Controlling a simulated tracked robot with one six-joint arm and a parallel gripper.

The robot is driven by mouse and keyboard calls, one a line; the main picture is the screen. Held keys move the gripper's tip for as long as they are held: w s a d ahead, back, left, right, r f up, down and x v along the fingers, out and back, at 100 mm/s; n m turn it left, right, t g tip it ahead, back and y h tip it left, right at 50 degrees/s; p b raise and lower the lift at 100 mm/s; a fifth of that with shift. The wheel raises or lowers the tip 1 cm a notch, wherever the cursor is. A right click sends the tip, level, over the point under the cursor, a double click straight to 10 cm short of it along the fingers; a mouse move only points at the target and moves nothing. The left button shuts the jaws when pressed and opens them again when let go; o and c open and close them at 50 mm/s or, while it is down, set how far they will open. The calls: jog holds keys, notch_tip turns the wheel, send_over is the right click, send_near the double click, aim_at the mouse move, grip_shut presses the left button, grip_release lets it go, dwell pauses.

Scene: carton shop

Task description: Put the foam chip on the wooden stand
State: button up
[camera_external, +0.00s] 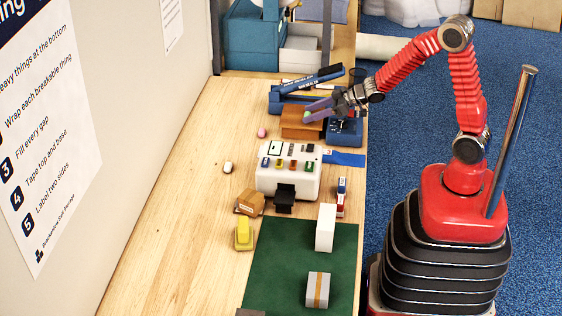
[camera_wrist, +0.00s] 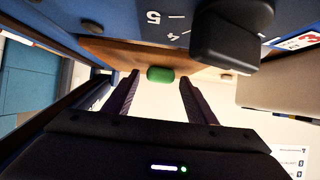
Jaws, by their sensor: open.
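A small green foam chip (camera_external: 306,117) is at my gripper's tips, over the left part of the brown wooden stand (camera_external: 290,128). In the wrist view the green chip (camera_wrist: 160,74) lies between the two fingertips, with a gap on each side, against the edge of the brown stand (camera_wrist: 125,50). Whether it touches the stand's top is hard to tell. My gripper (camera_external: 318,108) is open and reaches in over the stand from the right; its fingers (camera_wrist: 158,88) show in the wrist view. A pink chip (camera_external: 262,132) and a white chip (camera_external: 228,167) lie on the bench.
A blue device (camera_external: 346,130) stands right beside the stand, and a blue tool with a dark bar (camera_external: 305,86) is behind it. A white machine (camera_external: 288,180) stands in front. A small carton (camera_external: 249,202), yellow item (camera_external: 244,233) and green mat (camera_external: 275,265) are nearer. The bench's left side is mostly clear.

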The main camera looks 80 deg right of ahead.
jog(key=shift+r, duration=0.15)
jog(key=shift+s+r, duration=0.15)
jog(key=shift+s, duration=0.15)
jog(key=shift+v, duration=5.7)
jog(key=s+a+r+m+g+h, duration=0.1)
jog(key=s+r+m+g+h, duration=0.1)
jog(key=s+r+h, duration=0.3)
jog(key=s+a+n+g+y, duration=0.2)
jog(key=s+a+g+y, duration=0.2)
jog(key=s+a, duration=1)
jog(key=shift+s+a+g+y, duration=0.2)
jog(key=shift+a+g+y, duration=0.1)
jog(key=shift+a+y, duration=0.3)
